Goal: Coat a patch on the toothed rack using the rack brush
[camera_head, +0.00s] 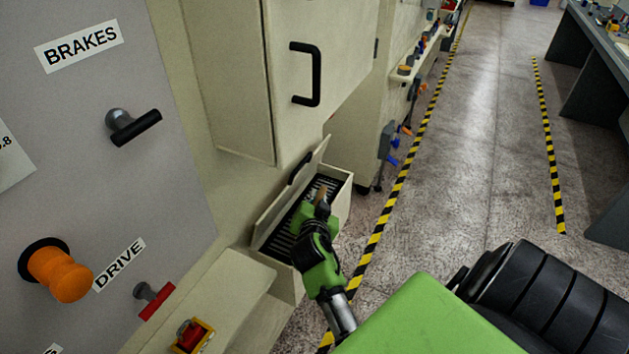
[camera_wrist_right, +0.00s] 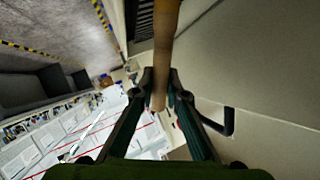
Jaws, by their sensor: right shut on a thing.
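The toothed rack (camera_head: 283,246), dark with ridged teeth, lies inside an open cream box low on the machine in the head view. A dark ridged strip of it also shows at the top of the right wrist view (camera_wrist_right: 143,18). My right gripper (camera_head: 317,208) is over the box and shut on the rack brush. The brush's wooden handle (camera_wrist_right: 166,45) runs from between the fingers (camera_wrist_right: 160,90) to the top edge of the wrist view. The bristle end is not clearly seen, so I cannot tell whether it touches the rack. My left gripper is not in view.
The box's raised lid (camera_head: 297,183) stands on its machine side. A cabinet door with a black handle (camera_head: 307,74) is above. A panel with an orange knob (camera_head: 58,274) and levers is at left. The aisle floor (camera_head: 480,130) at right is clear.

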